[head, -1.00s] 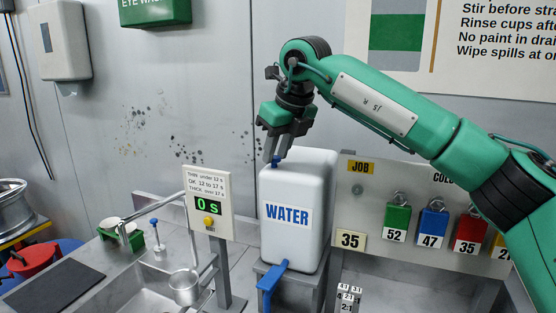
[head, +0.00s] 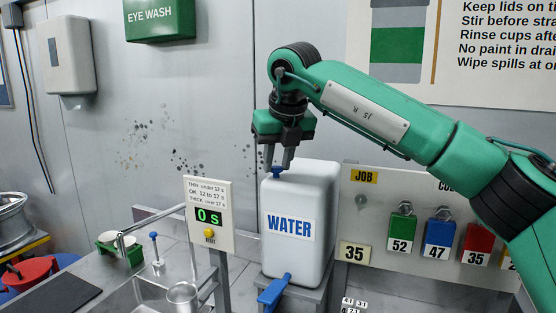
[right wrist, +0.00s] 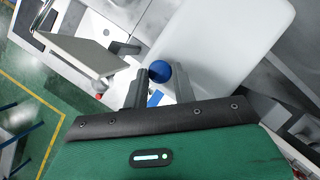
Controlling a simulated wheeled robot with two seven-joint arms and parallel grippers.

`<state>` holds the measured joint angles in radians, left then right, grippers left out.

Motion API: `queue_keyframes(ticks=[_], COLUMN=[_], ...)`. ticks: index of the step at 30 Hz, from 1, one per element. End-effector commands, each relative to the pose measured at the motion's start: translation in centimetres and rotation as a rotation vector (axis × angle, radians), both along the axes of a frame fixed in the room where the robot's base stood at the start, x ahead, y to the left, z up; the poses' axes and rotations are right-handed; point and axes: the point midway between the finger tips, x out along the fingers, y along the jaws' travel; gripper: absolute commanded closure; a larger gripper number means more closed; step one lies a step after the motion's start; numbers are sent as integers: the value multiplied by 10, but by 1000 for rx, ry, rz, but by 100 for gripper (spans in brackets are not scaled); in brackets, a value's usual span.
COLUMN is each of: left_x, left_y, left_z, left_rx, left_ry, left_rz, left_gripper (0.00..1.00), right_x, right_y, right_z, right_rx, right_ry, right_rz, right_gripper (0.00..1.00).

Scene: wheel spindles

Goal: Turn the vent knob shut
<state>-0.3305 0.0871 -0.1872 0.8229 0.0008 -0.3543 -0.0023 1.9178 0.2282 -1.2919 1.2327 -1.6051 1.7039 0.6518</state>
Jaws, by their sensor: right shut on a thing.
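The white water container (head: 300,190) stands upright with a blue "WATER" label on its front. The small blue vent knob (head: 277,170) sits on its top near the left edge. It also shows as a round blue cap in the right wrist view (right wrist: 160,72). My right gripper (head: 279,163) points down over the container top and is shut on the knob, with a finger on each side. The fingers also show in the right wrist view (right wrist: 159,82). The knob's turn angle is hard to read. My left gripper is out of view.
A blue tap (head: 273,291) sticks out low on the container's front. A timer sign (head: 209,216) reading 0 s stands close on the left. A board with colored tags (head: 402,232) stands to the right. A metal cup (head: 183,296) hangs over the sink.

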Motion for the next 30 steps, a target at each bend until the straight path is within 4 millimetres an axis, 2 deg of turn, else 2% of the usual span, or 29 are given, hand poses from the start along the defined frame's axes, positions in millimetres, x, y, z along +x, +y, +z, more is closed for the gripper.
queue_keyframes(ticks=[3, 4, 7, 16, 20, 23, 30], left_x=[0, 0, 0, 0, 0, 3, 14], left_y=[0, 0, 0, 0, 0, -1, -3], left_z=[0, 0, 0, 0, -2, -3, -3], left_rx=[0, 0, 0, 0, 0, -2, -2], left_ry=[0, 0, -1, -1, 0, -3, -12], left_rz=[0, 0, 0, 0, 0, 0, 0], left_gripper=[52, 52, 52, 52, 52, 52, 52], right_x=[0, 0, 0, 0, -4, -11, -31], right_y=[0, 0, 0, 0, -2, -4, -12], right_z=[1, 1, 1, 1, 11, 28, 80], right_rx=[1, 1, 1, 0, 2, 1, 2], right_ry=[-2, -2, -2, -1, -2, -4, -5], right_rz=[-1, -1, -1, 0, 0, 0, 0], right_gripper=[96, 71, 52, 52, 52, 52, 52])
